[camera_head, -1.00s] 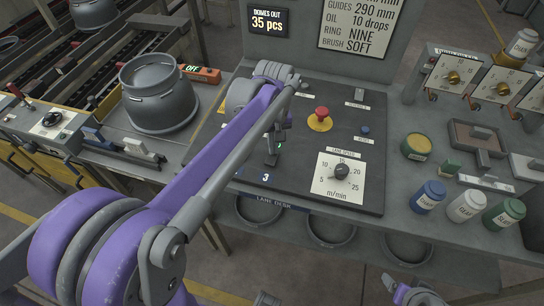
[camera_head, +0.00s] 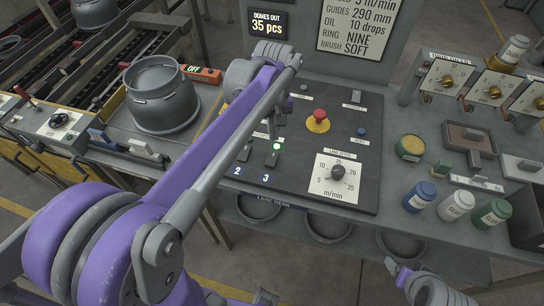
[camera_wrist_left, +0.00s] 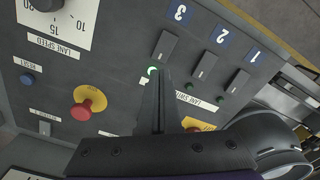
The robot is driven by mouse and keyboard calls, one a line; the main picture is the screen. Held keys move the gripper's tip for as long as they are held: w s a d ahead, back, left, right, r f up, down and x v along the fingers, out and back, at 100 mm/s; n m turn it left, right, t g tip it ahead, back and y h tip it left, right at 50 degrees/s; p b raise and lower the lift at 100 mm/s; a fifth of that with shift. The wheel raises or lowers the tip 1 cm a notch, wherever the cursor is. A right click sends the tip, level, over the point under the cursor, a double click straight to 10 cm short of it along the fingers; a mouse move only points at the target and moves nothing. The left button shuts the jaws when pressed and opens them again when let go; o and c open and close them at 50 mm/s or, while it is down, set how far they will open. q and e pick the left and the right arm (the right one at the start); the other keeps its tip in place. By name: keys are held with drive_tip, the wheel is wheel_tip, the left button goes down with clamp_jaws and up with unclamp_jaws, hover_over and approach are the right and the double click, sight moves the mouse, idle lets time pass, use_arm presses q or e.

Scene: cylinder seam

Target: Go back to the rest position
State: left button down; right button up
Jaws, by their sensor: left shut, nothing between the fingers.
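My left arm (camera_head: 215,150) reaches from the lower left over the dark lane desk panel (camera_head: 300,180). Its forearm largely hides the left gripper in the head view. In the left wrist view the left gripper (camera_wrist_left: 158,100) is shut and empty, its tips in front of the panel near a lit green lamp (camera_wrist_left: 152,71). The switch marked 3 (camera_wrist_left: 167,46) is beside that lamp. In the head view this switch (camera_head: 273,158) appears clear of the gripper. My right gripper (camera_head: 392,266) is low at the bottom right, in front of the desk; its jaws are unclear.
A red button (camera_head: 318,121) and speed dial (camera_head: 338,172) are on the panel. A large grey ring-shaped part (camera_head: 162,98) stands left of the arm. Several jars, including a blue-lidded one (camera_head: 420,196), stand at right. Open floor lies before the desk.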

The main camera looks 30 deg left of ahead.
use_arm(q)
drive_tip(key=shift+s, duration=0.1)
drive_tip(key=s+d+f+m+t, duration=0.1)
drive_tip(key=s, duration=0.1)
drive_tip(key=s+d+m+t, duration=0.1)
drive_tip(key=s, duration=0.2)
drive_tip(key=s+d+f+m, duration=0.1)
drive_tip(key=s+d+m, duration=0.1)
drive_tip(key=s, duration=0.1)
drive_tip(key=shift+d+f+t, duration=0.1)
drive_tip(key=shift+f+t, duration=0.2)
drive_tip(key=shift+t, duration=0.1)
drive_tip(key=s+d+f+m+t, duration=0.2)
drive_tip(key=s+f+m, duration=0.2)
drive_tip(key=s+f, duration=0.1)
drive_tip(key=shift+s+d+m+t, duration=0.3)
drive_tip(key=shift+s+t, duration=0.1)
drive_tip(key=shift+s, duration=0.35)
